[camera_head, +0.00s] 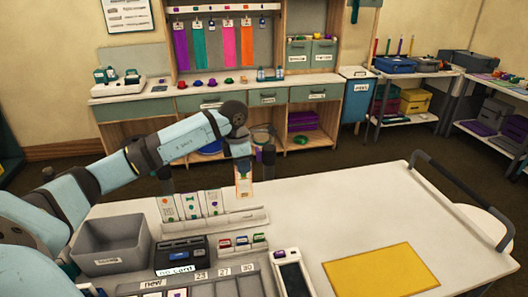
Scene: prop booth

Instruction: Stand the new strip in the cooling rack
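The cooling rack (250,217) is a pale, low holder on the white tabletop, left of centre. Several slots show, and three white strips with coloured marks stand in its left part: one (167,209), another (190,206) and a third (213,203). My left gripper (243,168) reaches in from the left and is shut on a white strip (243,187) with an orange upper part. It holds this strip upright above the rack's right part, higher than the standing ones. I cannot tell whether its lower edge touches the rack. My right gripper is out of view.
A grey bin (112,246) stands left of the rack. In front are a black card device (182,252), a small holder of coloured cards (242,244), a numbered tray (228,285) and a handheld device (292,277). A yellow mat (380,270) lies right; the tabletop between is clear.

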